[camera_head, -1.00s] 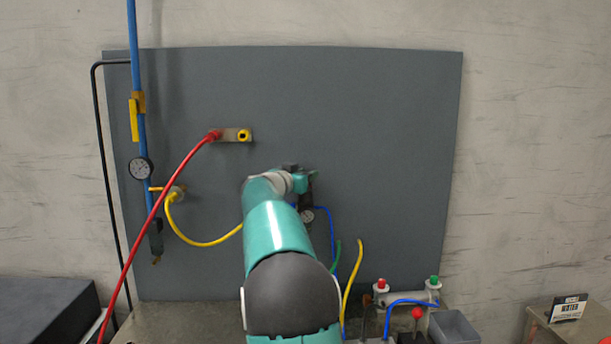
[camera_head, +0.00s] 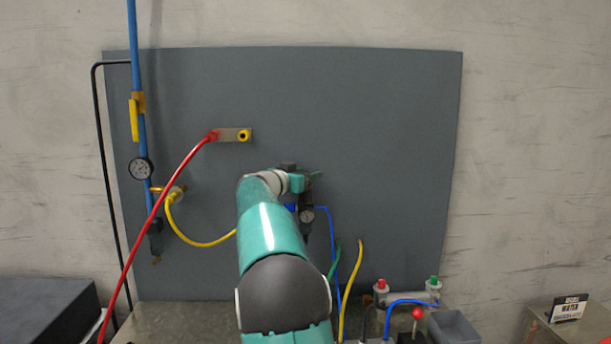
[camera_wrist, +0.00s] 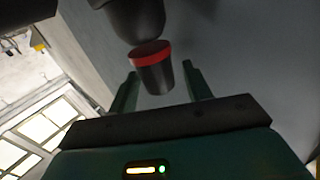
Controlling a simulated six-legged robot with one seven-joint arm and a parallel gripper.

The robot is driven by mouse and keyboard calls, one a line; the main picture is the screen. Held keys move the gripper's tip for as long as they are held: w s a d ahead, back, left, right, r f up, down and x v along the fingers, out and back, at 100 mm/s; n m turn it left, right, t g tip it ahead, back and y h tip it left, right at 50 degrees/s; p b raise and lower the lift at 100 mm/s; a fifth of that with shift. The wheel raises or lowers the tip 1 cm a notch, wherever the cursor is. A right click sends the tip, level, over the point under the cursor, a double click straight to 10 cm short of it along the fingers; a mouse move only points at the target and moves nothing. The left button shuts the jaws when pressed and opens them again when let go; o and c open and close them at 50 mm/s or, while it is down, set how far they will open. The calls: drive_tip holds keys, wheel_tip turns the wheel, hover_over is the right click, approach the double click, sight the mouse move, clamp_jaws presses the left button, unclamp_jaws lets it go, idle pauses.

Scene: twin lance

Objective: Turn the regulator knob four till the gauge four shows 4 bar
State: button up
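The regulator (camera_head: 308,231) is a dark body on the grey panel, partly behind my arm. A small round gauge (camera_head: 307,216) sits on its front; its reading is too small to tell. In the wrist view the knob (camera_wrist: 156,75) is a dark cylinder with a red band, below a larger dark body. My gripper (camera_wrist: 160,86) is open, its two fingers on either side of the knob, with a visible gap at each side. In the head view my gripper (camera_head: 306,182) is at the top of the regulator, and the knob cannot be made out there.
A blue pipe (camera_head: 132,90) with a yellow valve handle and another gauge (camera_head: 140,168) runs down the panel's left. A red hose (camera_head: 165,200) and a yellow hose (camera_head: 200,243) hang nearby.

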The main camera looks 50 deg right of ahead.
drive_tip(key=shift+a, duration=0.15)
drive_tip(key=a, duration=1.3)
drive_tip(key=shift+a, duration=0.3)
